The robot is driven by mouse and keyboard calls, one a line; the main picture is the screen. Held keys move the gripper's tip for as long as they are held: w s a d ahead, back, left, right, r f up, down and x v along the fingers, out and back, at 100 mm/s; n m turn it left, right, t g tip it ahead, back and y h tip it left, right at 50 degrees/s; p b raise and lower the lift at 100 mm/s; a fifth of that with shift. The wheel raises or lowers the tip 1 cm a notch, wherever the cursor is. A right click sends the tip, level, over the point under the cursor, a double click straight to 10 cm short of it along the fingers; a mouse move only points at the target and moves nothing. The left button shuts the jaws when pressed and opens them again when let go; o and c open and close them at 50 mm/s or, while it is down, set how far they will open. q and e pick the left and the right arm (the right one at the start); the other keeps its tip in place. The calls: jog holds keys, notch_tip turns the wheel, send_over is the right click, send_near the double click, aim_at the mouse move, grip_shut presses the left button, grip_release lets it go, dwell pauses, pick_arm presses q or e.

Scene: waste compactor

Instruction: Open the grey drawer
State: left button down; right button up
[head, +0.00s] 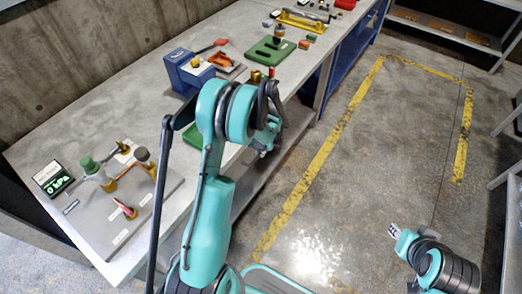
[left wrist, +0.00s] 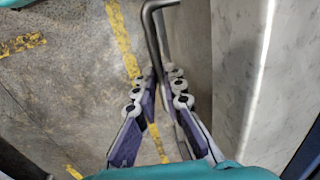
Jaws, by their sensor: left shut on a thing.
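In the left wrist view a dark bent bar handle (left wrist: 153,38) stands out beside a plain grey front (left wrist: 195,45), which looks like the drawer's face. My left gripper (left wrist: 160,75) is shut on this handle, with its fingers on either side of the bar. In the head view my left gripper (head: 264,143) is at the front edge of the workbench, and my own arm hides much of it. I cannot make out the drawer or its handle there. My right gripper (head: 394,230) is low at the right, over the floor and away from the bench; its fingers are too small to judge.
A blue-framed bench stands beyond. The concrete floor (head: 370,150) with yellow lines is clear in front. Shelves stand at the right.

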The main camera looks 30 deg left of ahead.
pick_arm(q)
jog(key=s+d+b, duration=0.2)
jog(key=d, duration=3.2)
jog(key=shift+s+d, duration=0.35)
jog(key=shift+s, duration=0.05)
jog(key=c, duration=1.6)
grip_release()
notch_tip(320, 180, up, 12)
jog(key=d, duration=0.2)
jog(key=shift+d+f, duration=0.1)
